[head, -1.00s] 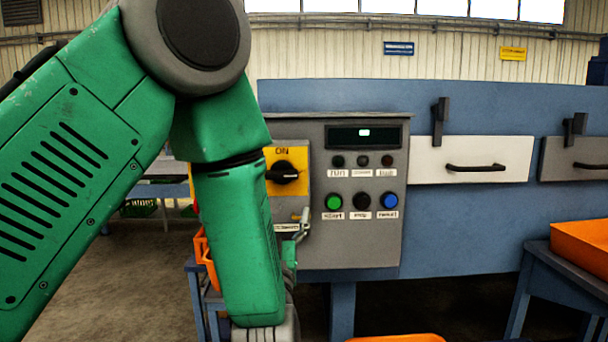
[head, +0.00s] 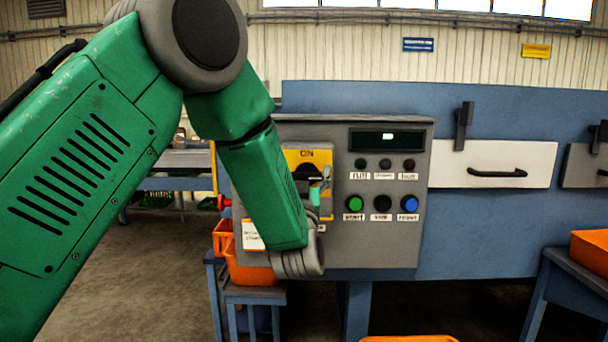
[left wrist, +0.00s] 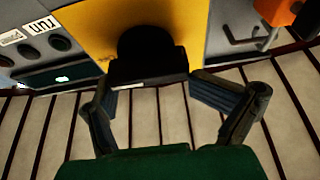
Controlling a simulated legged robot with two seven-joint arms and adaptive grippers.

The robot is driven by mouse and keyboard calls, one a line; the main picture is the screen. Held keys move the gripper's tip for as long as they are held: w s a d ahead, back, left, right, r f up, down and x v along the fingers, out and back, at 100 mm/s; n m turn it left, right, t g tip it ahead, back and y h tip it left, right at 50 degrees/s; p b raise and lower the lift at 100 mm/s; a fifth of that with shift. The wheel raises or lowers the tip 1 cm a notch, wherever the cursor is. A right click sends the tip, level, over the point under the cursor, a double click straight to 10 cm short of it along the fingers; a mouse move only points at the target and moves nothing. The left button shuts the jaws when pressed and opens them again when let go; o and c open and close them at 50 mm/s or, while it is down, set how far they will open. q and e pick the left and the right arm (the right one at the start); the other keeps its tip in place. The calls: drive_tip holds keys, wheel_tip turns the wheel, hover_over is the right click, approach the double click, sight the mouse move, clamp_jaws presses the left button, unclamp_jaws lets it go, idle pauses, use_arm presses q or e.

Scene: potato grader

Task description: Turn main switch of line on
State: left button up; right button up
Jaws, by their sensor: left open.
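The main switch is a black rotary knob (head: 303,172) on a yellow plate (head: 322,158) marked ON at its top, on a grey control panel (head: 385,252). In the head view my left forearm and gripper partly cover it. My left gripper (head: 318,184) is in front of the knob's lower right. In the left wrist view the black knob (left wrist: 145,45) and yellow plate (left wrist: 85,28) are close ahead. The open fingers of my left gripper (left wrist: 150,88) stand on either side of the knob's near edge; whether they touch it I cannot tell. My right gripper is not in view.
The panel has green, black and blue buttons (head: 381,203), small lamps and a display (head: 386,139). A white drawer (head: 492,165) is to the right. Orange bins (head: 250,272) stand below left, and another orange bin (head: 592,252) stands at the right.

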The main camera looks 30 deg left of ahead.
use_arm(q)
drive_tip(key=shift+w+f, duration=0.1)
drive_tip(key=shift+f, duration=0.2)
drive_tip(key=c, duration=0.8)
drive_tip(key=shift+d, duration=0.3)
